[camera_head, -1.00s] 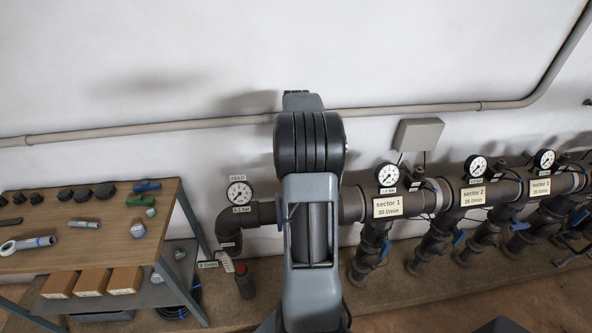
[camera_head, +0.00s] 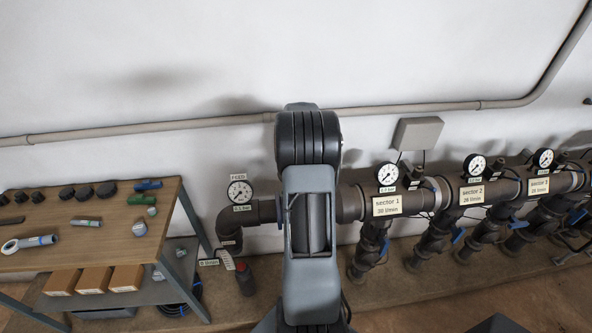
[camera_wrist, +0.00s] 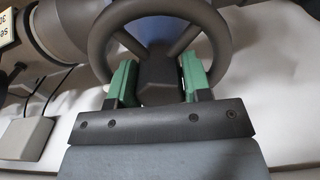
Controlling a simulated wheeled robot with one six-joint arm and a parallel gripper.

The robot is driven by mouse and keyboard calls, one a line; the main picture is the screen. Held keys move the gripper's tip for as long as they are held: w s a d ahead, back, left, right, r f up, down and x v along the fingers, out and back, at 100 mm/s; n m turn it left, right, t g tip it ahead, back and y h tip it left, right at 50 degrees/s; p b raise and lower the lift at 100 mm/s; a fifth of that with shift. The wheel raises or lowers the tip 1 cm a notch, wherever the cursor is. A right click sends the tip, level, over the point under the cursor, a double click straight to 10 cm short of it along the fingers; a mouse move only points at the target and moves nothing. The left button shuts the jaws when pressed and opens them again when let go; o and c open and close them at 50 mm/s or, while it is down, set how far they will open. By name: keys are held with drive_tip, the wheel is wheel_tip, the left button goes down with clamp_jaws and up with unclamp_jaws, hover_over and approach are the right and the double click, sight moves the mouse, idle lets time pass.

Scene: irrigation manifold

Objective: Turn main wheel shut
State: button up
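The main wheel (camera_wrist: 218,28) is a dark grey handwheel with a thick rim, spokes and a blocky hub, close up in the wrist view. My gripper (camera_wrist: 158,80) has its two green fingers on either side of the hub, inside the rim, and they look closed against it. The exact contact is partly hidden. In the head view my own arm stands in front of the pipe and hides the wheel and my gripper.
The feed gauge (camera_head: 240,191) is left of my arm. A workbench (camera_head: 100,251) with fittings stands at left. A grey box (camera_head: 418,133) is on the wall.

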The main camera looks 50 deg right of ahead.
drive_tip(key=c, duration=0.4)
drive_tip(key=shift+m, duration=0.6)
drive_tip(key=o, duration=0.6)
drive_tip(key=shift+o, duration=0.2)
drive_tip(key=shift+r, duration=0.1)
wheel_tip(320, 180, up, 14)
drive_tip(key=b, duration=0.1)
drive_tip(key=shift+b, duration=0.35)
drive_tip(key=shift+w, duration=0.1)
